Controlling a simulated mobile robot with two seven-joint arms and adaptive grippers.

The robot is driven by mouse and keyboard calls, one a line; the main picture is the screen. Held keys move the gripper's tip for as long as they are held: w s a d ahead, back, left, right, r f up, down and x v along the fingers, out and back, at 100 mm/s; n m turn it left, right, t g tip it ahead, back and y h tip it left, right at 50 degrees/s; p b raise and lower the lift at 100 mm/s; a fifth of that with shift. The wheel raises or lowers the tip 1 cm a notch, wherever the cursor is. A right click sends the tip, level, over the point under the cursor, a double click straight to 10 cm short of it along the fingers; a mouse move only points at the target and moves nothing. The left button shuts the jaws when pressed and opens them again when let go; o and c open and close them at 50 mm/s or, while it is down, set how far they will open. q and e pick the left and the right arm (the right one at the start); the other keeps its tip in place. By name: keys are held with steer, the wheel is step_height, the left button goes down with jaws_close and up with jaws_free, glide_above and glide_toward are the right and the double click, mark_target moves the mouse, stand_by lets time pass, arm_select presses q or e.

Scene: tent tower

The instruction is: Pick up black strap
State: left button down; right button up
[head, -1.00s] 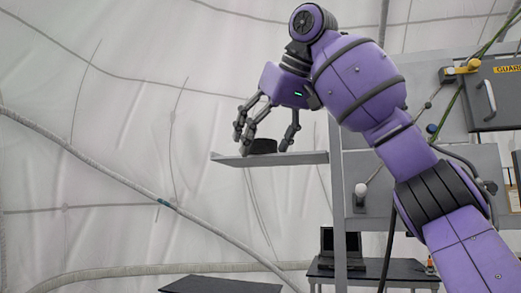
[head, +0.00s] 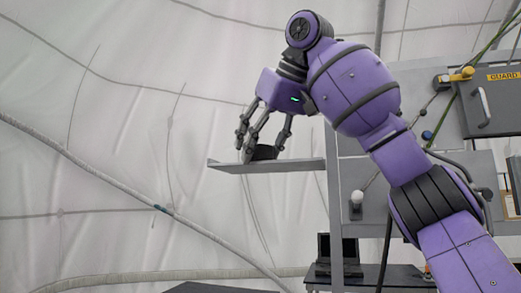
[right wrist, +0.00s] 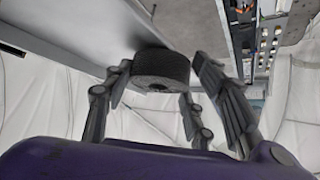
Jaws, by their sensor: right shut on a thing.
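The black strap is a dark, ribbed, coiled roll (head: 264,153) at the grey shelf (head: 225,166). In the right wrist view the strap (right wrist: 161,67) shows as a round drum between the fingers, close to the shelf surface. My right gripper (head: 262,152) comes down from above with its fingers around the strap, shut on it. I cannot tell whether the strap still touches the shelf. The fingers partly hide it in the head view. My left gripper is not in view.
The shelf juts left from a grey rack (head: 347,205). A grey box marked GUARD (head: 490,100), with a handle, hangs at the right. A laptop (head: 324,247) stands on a dark table (head: 375,272) below. The space left of the shelf is open up to the tent wall.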

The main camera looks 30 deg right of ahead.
steer(key=r, duration=0.7)
steer(key=shift+s+a+r, duration=0.15)
steer(key=shift+a+r, duration=0.05)
steer(key=shift+r, duration=0.15)
steer(key=shift+d+r, duration=0.15)
steer(key=shift+r, duration=0.85)
